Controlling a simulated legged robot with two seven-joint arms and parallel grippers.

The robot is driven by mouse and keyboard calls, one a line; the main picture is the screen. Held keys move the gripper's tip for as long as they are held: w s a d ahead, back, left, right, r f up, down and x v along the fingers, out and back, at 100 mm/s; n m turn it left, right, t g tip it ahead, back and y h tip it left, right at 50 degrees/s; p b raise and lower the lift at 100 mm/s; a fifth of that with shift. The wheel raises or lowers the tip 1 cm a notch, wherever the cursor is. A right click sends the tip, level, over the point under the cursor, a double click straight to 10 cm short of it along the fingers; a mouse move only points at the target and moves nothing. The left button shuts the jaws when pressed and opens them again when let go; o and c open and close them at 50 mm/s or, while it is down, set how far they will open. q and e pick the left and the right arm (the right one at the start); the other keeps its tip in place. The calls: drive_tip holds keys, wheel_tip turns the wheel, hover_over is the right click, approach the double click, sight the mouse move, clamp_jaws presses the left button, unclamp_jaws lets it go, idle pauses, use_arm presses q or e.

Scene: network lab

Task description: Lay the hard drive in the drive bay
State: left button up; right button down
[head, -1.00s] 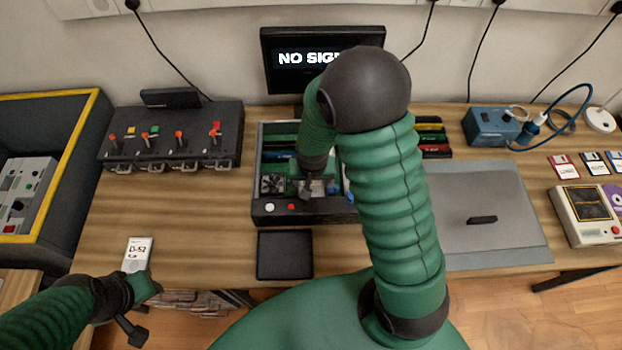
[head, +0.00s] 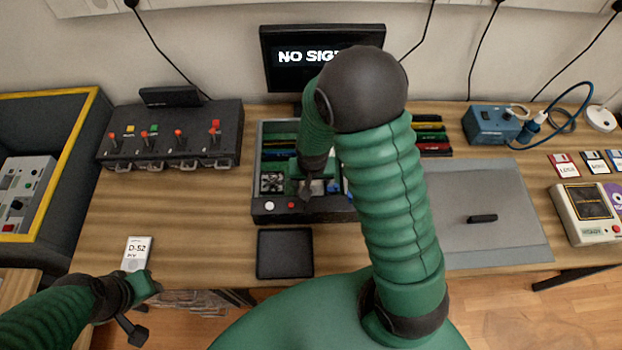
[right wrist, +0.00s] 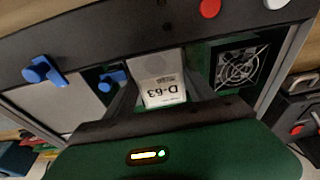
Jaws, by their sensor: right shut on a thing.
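The hard drive labelled D-63 (right wrist: 163,92) is pale with a white label, and sits between the fingers of my right gripper (right wrist: 160,100) in the right wrist view. In the head view my right gripper (head: 307,190) is over the front of the open computer case (head: 270,210), where the drive bay area is; my fingers mostly hide the drive there. I cannot tell whether the drive touches the bay floor. Blue latches (right wrist: 45,72) show beside it. A second drive labelled D-52 (head: 138,252) lies at the table's front left, just beyond my left gripper (head: 142,305), whose jaw opening is unclear.
A fan (right wrist: 238,67) lies beside the drive inside the case. A black tray (head: 285,254) is in front of the case. A switch panel (head: 170,135) stands left, a grey mat (head: 500,240) right. The table between D-52 and the tray is clear.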

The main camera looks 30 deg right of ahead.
unclamp_jaws()
idle(0.3)
drive_tip(key=p+v, duration=0.2)
drive_tip(key=w+p+v, duration=0.1)
drive_tip(key=p+v, duration=0.4)
drive_tip(key=v, duration=0.1)
drive_tip(key=shift+w+d+r, duration=0.2)
drive_tip(key=shift+w+d, duration=0.05)
drive_tip(key=shift+d, duration=0.1)
drive_tip(key=shift+f, duration=0.1)
